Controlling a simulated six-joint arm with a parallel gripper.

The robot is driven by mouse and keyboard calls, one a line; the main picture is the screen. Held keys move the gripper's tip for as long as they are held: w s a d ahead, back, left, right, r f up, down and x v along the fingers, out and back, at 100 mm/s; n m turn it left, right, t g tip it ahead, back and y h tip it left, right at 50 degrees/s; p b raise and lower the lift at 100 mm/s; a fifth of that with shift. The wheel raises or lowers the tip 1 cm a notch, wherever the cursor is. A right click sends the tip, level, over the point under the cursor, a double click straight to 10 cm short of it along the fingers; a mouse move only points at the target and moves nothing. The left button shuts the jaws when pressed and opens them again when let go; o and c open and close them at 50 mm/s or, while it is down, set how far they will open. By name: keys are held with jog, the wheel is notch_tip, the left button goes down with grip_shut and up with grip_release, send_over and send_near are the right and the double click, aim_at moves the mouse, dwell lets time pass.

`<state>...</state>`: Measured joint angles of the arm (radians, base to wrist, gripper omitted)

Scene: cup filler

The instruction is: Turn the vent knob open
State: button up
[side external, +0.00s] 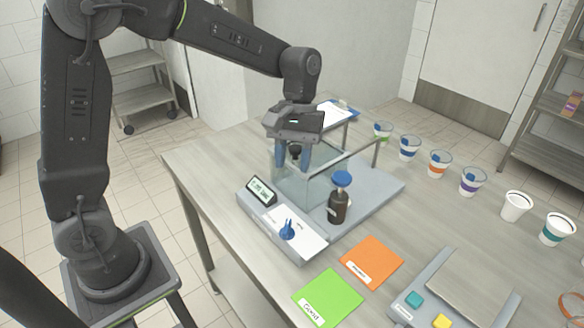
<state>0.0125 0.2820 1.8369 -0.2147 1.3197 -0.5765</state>
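A blue pointed knob (288,230) stands on the white front panel of a grey apparatus; it appears to be the vent knob, though its label is too small to read. My gripper (293,164) points down over the clear box (318,185) of this apparatus, behind and above the blue knob and well apart from it. Its two blue fingers are spread. A small dark part (295,151) shows between them, and I cannot tell whether it belongs to the gripper or the box. I see nothing gripped.
A small display (261,190) sits left of the knob. Green (328,298) and orange (372,262) cards lie in front. A button device (455,290) and several cups (473,181) are at right.

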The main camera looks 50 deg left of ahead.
aim_at(287, 226)
jog(key=s+d+t+y, duration=0.2)
jog(key=s+d+t, duration=0.1)
jog(key=s, duration=0.1)
notch_tip(287, 226, down, 13)
jog(key=shift+r, duration=0.1)
dwell(0.3)
jog(key=shift+c, duration=0.2)
grip_shut()
